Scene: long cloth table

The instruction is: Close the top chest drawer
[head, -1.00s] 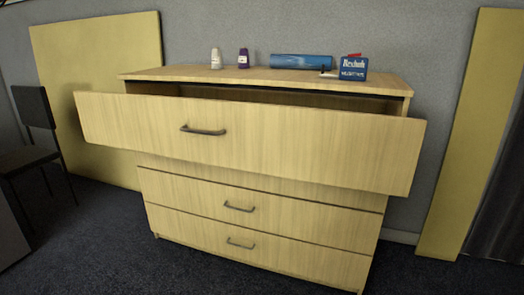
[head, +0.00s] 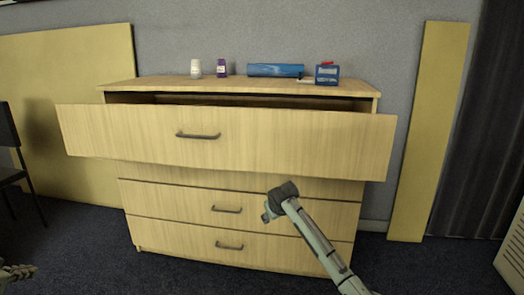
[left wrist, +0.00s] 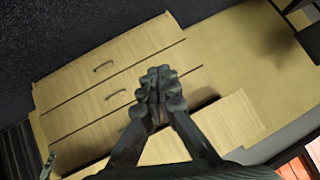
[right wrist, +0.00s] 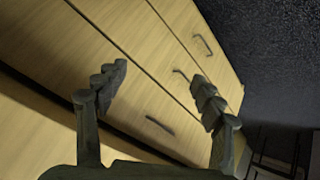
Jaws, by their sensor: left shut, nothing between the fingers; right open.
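The wooden chest (head: 150,204) stands against the wall. Its top drawer (head: 225,145) is pulled well out, with a dark opening behind its front and a dark bar handle (head: 198,136) on it. My left gripper (head: 15,272) shows at the lower left corner, apart from the chest. Its fingers (left wrist: 153,85) are shut and empty in the left wrist view. My right arm comes in from the lower right before the lower drawers; its gripper is not clear there. In the right wrist view my right gripper (right wrist: 160,90) is open and empty, facing the drawer fronts.
A white bottle (head: 195,68), a purple bottle (head: 221,68), a blue roll (head: 275,70) and a blue box (head: 327,74) stand on the chest top. A dark chair (head: 10,150) is at far left. Yellow panels lean on the wall. The carpet before the chest is mostly clear.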

